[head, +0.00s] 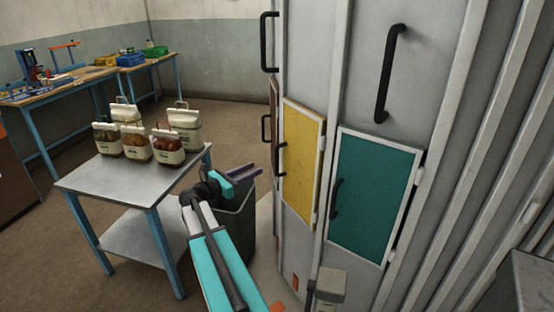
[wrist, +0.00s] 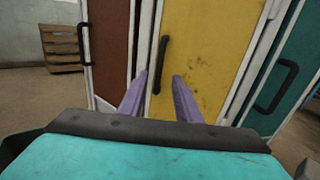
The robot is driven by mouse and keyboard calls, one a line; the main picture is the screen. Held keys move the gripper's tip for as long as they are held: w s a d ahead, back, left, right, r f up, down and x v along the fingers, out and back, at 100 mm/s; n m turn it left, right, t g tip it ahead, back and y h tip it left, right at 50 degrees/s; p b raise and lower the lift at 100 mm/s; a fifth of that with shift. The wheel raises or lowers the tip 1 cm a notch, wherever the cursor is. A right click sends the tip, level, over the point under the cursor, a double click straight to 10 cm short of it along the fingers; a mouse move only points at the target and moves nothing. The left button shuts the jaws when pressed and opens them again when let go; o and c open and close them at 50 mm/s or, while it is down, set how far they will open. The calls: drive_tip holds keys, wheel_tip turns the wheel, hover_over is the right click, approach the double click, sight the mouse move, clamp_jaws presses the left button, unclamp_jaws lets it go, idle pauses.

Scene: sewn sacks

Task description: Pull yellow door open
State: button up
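The yellow door (head: 304,150) is a tall panel in a pale frame on the grey cabinet wall and looks shut. It fills the upper middle of the wrist view (wrist: 205,60). Its black bar handle (head: 282,159) is upright on the door's left side. My gripper (head: 258,171) has purple fingers and is open and empty, left of the handle in the head view. In the wrist view my gripper (wrist: 160,75) points at the door, and the handle (wrist: 161,64) shows between the two fingertips. Contact with the handle cannot be made out.
A teal door (head: 370,195) with a black handle is right of the yellow one. A reddish-brown door (wrist: 109,45) is on its left. A dark bin (head: 238,225) stands below my gripper. A metal table (head: 130,185) with several sewn sacks (head: 138,145) stands left.

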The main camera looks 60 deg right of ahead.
drive_tip(key=p, duration=0.3)
hover_over(277, 171)
drive_tip(key=shift+w+d, duration=0.25)
drive_tip(key=shift+d, duration=0.1)
clamp_jaws()
